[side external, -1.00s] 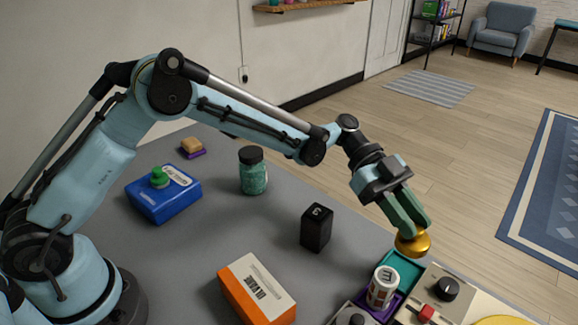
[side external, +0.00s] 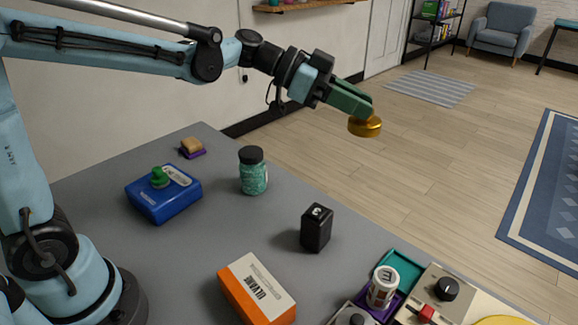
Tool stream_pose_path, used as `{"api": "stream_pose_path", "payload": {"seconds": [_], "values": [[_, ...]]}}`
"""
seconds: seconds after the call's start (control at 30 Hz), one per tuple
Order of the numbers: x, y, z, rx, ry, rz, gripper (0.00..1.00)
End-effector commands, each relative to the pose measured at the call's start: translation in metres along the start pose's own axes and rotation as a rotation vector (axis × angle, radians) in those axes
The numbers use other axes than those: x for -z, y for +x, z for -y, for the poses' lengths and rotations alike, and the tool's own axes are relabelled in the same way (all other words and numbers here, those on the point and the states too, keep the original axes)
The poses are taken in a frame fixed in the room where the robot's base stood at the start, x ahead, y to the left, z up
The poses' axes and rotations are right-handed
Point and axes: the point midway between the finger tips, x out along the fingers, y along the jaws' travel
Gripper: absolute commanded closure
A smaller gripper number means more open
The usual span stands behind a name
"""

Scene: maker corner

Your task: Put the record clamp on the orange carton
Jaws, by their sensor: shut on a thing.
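The record clamp (side external: 366,127) is a gold, round, squat piece. My gripper (side external: 368,112) is shut on it and holds it in the air, high above the far right side of the grey table. The orange carton (side external: 257,289) is an orange and white box lying flat at the table's front, with dark lettering on its white top. Its top is bare. My gripper is well above and to the right of it in the picture, apart from it.
A black block (side external: 316,228) stands behind the carton. A green jar with a black lid (side external: 253,171) and a blue box (side external: 163,194) with a green knob on it are farther back. A white can (side external: 382,287) stands among trays at right. The grey table (side external: 215,245) is clear between them.

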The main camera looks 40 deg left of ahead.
Motion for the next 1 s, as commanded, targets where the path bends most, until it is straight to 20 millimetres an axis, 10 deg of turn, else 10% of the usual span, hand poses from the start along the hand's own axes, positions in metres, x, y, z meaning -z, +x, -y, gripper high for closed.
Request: {"api": "stream_pose_path", "payload": {"seconds": [0.6, 1.0], "values": [[-0.014, -0.136, 0.012, 0.548, -0.225, -0.001, 1.0], [-0.034, -0.163, 0.008, 0.698, -0.287, 0.0, 1.0]]}}
